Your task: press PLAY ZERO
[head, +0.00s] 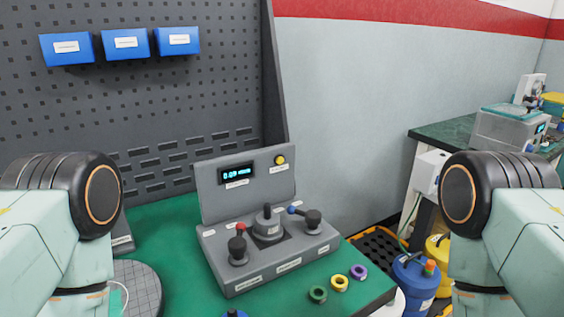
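A grey test console (247,185) stands on the green bench. Its upright panel has a small display (237,173) with lit blue digits and, to the right, a round yellow button (280,160) with a white label below it. The label is too small to read, so I cannot confirm which control is PLAY ZERO. The sloping lower part carries a red-tipped lever (239,244), a dark central knob (267,224) and a blue-tipped lever (306,216). Only links of my two arms show at the left and right edges; neither gripper is in view.
Green, yellow and purple rings (339,283) lie in front of the console on the green bench (165,238). A round grey gridded plate (138,288) is at left. Blue bins (125,43) hang on the pegboard. A blue container (415,283) stands right of the bench.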

